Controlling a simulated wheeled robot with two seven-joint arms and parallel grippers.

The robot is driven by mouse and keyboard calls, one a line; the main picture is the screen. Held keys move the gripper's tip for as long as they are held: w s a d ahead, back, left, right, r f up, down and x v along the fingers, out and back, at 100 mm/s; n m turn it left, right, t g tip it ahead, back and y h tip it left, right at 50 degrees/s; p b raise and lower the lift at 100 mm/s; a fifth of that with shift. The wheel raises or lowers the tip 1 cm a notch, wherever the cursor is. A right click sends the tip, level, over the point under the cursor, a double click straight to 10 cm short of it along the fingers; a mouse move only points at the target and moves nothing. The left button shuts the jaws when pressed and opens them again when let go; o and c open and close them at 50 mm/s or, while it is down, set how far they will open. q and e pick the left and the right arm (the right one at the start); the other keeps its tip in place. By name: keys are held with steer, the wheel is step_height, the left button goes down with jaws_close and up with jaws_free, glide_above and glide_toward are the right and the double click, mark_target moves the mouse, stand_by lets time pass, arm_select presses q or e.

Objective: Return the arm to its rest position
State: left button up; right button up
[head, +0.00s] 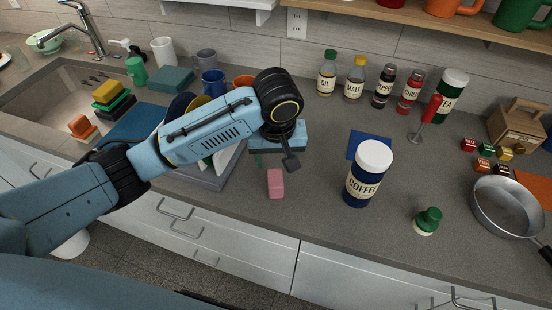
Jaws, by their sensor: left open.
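My left arm is light blue with black joints and reaches in from the left over the counter (330,215). Its gripper (275,157) points down above the counter, in front of the dish rack area. The gripper is open and I see nothing held in it; one dark finger shows clearly, the other is mostly hidden. A pink block (275,184) lies on the counter just below the gripper in the picture, apart from it. My right gripper is not in view.
A blue coffee canister (366,178) stands right of the gripper, beside a blue mat (354,146). A green stamp-like object (427,221) and a metal pan (507,207) are farther right. Bottles (354,80) line the wall. The sink (45,95) is left. A shelf (400,14) overhangs the back.

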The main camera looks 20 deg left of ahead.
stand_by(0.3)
arm_select(q)
steer(key=s+d+f+m+t+h, duration=0.1)
steer(key=s+f+m+h, duration=0.15)
steer(key=s, duration=0.25)
steer(key=s+d+f+m+h, duration=0.1)
steer(key=s+d+f+m, duration=0.1)
steer(key=s+f, duration=0.3)
steer(key=s+a+f+m+t+y, duration=0.1)
steer(key=s+a+m+y, duration=0.15)
steer(key=s+a, duration=1)
step_height(320, 180, down, 27)
steer(key=s+g+b, duration=0.1)
steer(key=s+b, duration=0.1)
steer(key=b, duration=0.2)
steer(key=s+a+f+b, duration=0.1)
steer(key=s+f+b, duration=0.1)
steer(key=s+f, duration=0.6)
steer(key=s+a+f+g+b, duration=0.1)
steer(key=s+f+b, duration=0.1)
steer(key=s+f, duration=0.6)
step_height(320, 180, down, 5)
steer(key=shift+a+g+b, duration=0.25)
steer(key=shift+g+b, duration=0.05)
steer(key=shift+s, duration=0.1)
